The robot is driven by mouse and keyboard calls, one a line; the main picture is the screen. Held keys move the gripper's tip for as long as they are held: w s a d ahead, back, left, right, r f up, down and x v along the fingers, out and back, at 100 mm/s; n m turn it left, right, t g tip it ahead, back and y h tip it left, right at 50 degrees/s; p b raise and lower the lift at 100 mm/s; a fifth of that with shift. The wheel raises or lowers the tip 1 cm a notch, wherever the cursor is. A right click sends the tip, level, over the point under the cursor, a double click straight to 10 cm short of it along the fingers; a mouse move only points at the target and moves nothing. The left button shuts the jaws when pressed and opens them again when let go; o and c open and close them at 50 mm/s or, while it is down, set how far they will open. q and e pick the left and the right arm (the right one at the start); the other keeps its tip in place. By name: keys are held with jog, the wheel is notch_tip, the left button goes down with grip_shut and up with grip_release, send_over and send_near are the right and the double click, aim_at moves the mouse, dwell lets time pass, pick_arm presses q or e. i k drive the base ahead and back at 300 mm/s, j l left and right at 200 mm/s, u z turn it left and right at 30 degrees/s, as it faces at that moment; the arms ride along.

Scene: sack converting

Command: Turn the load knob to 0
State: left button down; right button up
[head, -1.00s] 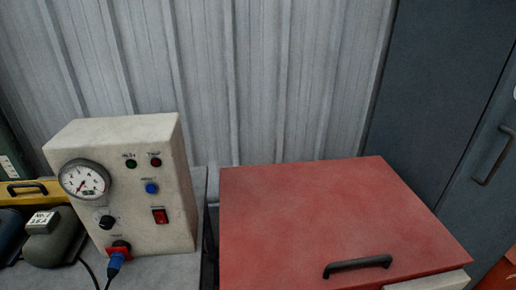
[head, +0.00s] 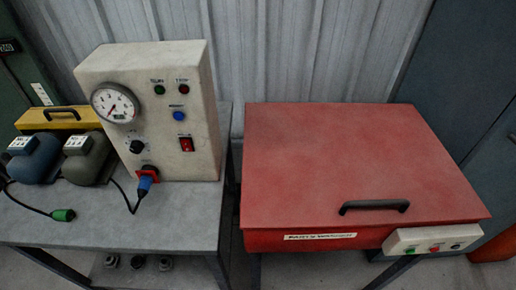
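A cream control box (head: 199,120) stands on the grey table at the left of the head view. Its front has a round white dial gauge (head: 115,103) with a red needle. Below the gauge is a small black knob (head: 137,147); the print around it is too small to read, so I cannot tell its setting or whether it is the load knob. Neither of my grippers is in view.
Two motor-like units (head: 88,160) stand left of the box. A red lidded parts washer (head: 360,160) stands at the right. The front tabletop (head: 150,225) is mostly clear.

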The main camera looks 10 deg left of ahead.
aim_at(137, 147)
jog(key=u, duration=1.45)
